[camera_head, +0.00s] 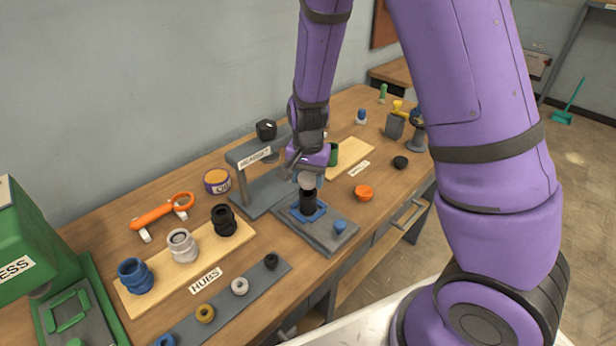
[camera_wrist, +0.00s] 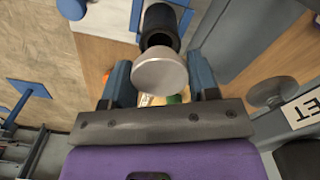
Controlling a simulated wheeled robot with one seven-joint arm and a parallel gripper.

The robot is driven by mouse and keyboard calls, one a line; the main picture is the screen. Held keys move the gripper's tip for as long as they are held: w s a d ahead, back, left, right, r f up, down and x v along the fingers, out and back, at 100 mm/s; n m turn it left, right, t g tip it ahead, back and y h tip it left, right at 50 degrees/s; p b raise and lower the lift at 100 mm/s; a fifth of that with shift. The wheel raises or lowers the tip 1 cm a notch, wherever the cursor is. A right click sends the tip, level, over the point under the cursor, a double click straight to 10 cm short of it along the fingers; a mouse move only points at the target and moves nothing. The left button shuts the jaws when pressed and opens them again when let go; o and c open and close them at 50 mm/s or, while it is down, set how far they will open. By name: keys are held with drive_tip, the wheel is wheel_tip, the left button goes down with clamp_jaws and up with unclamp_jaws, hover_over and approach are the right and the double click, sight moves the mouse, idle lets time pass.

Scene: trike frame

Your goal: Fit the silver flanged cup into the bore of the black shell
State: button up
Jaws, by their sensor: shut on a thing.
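The silver flanged cup (camera_head: 307,181) is held in my gripper (camera_head: 308,172), which points down over the fixture. In the wrist view its round face (camera_wrist: 160,72) shows between the two blue fingers (camera_wrist: 158,66). The black shell (camera_head: 308,201) stands upright in a blue holder on a grey base. The shell (camera_wrist: 162,25) also shows just beyond the cup in the wrist view. The cup is right above the shell's top and roughly in line with it.
A grey press stand (camera_head: 246,185) labelled HEADSET rises close behind and left of my gripper. A blue peg (camera_head: 340,227) stands on the base's front corner. An orange bowl (camera_head: 363,193) and a black piece (camera_head: 400,162) lie to the right. A hubs board (camera_head: 205,255) lies left.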

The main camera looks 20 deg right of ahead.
sight(308, 177)
drive_tip(key=shift+f, duration=1.35)
drive_tip(key=o, duration=1)
drive_tip(key=shift+o, duration=0.2)
wheel_tip(308, 177, up, 11)
drive_tip(key=shift+f, duration=0.1)
